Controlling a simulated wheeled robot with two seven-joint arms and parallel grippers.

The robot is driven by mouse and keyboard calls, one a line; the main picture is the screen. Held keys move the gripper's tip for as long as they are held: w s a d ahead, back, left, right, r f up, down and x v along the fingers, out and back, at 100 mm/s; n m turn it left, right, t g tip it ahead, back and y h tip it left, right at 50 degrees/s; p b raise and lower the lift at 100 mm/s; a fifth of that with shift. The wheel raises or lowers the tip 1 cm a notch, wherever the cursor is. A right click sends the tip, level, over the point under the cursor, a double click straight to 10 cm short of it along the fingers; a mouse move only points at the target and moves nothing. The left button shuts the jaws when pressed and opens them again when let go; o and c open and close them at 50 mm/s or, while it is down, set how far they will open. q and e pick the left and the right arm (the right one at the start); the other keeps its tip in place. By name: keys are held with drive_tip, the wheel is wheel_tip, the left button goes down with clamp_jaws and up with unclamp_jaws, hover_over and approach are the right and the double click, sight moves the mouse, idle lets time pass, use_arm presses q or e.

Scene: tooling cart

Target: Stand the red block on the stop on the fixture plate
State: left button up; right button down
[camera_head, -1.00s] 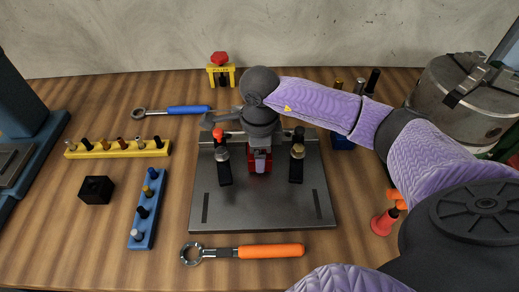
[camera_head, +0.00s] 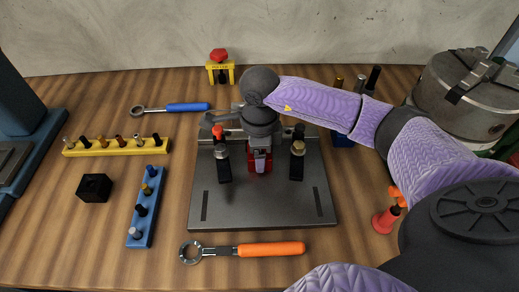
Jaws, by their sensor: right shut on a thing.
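The fixture plate (camera_head: 262,207) is a dark grey metal plate in the middle of the bench. Two black clamps stand on it, a left clamp (camera_head: 223,165) with a red tip and a right clamp (camera_head: 297,165). The red block (camera_head: 267,167) is between the clamps, largely covered by my right gripper. My right gripper (camera_head: 260,163) points down and is shut on the red block. The stop is not clearly visible, and I cannot tell whether the block touches it or the plate. My left gripper is not in view.
A blue-handled wrench (camera_head: 187,107) lies behind the plate, and an orange-handled wrench (camera_head: 270,249) lies in front. A yellow rack (camera_head: 120,149), a blue rack (camera_head: 145,225) and a black cube (camera_head: 94,188) are at left. A red cone-shaped object (camera_head: 384,220) stands at right.

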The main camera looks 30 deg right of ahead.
unclamp_jaws()
idle(0.3)
drive_tip(key=shift+r+p, duration=2.3)
drive_tip(key=shift+r, duration=0.8)
drive_tip(key=shift+f, duration=0.1)
